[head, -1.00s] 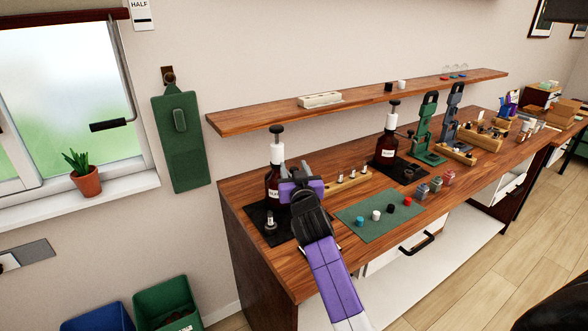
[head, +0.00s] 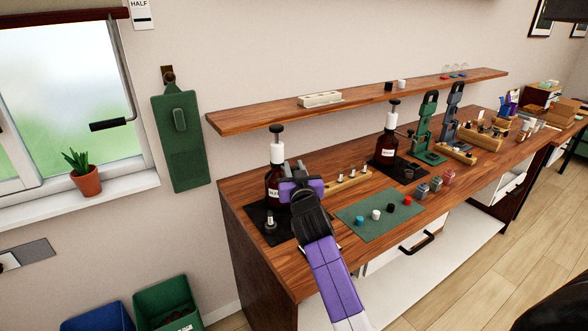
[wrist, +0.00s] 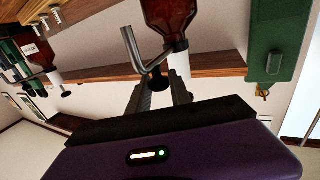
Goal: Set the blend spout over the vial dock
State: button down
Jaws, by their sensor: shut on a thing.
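The brown blend bottle (head: 272,178) stands at the left end of the bench, with a white collar and black pump top. Its label is partly covered. In the wrist view the bottle (wrist: 170,18) shows inverted, with its bent metal spout (wrist: 129,45) beside it. My gripper (head: 289,178) is at the bottle's neck; in the wrist view my gripper (wrist: 160,88) is shut on the spout's dark knob (wrist: 156,78). The head view hides the spout behind my gripper. A small vial (head: 270,218) stands upright on the black vial dock (head: 256,213) in front of the bottle.
A second bottle (head: 387,145) stands farther right on a black base. A wooden rack (head: 347,180) holds small vials behind my gripper. A green mat (head: 372,228) carries several coloured caps. A wooden shelf (head: 240,120) runs above the bench.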

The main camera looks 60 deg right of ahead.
jog(key=shift+w+a+f+b, duration=0.1)
jog(key=shift+a+f+b, duration=0.05)
jog(key=shift+b, duration=0.35)
dwell(0.4)
jog(key=b, duration=0.1)
jog(key=m+g+b, duration=0.1)
jog(key=b, duration=0.1)
jog(key=shift+w+a+f+h, duration=0.2)
jog(key=shift+w+a+h, duration=0.05)
jog(key=shift+a+h, duration=0.15)
jog(key=w+a+m+g+h+b, duration=0.1)
jog(key=m+g+b, duration=0.1)
jog(key=b, duration=0.3)
jog(key=w+a+m+g+b, duration=0.1)
jog(key=w+m+g+b, duration=0.1)
jog(key=g+b, duration=0.3)
jog(key=w+a+m+g+h+b, duration=0.1)
jog(key=m+g+b, duration=0.2)
jog(key=b, duration=0.3)
jog(key=shift+w+a+r+g+h, duration=0.1)
jog(key=shift+w+r+g+h, duration=0.2)
jog(key=shift+g, duration=0.1)
jog(key=c, duration=1.2)
grip_release()
jog(key=shift+c, duration=0.2)
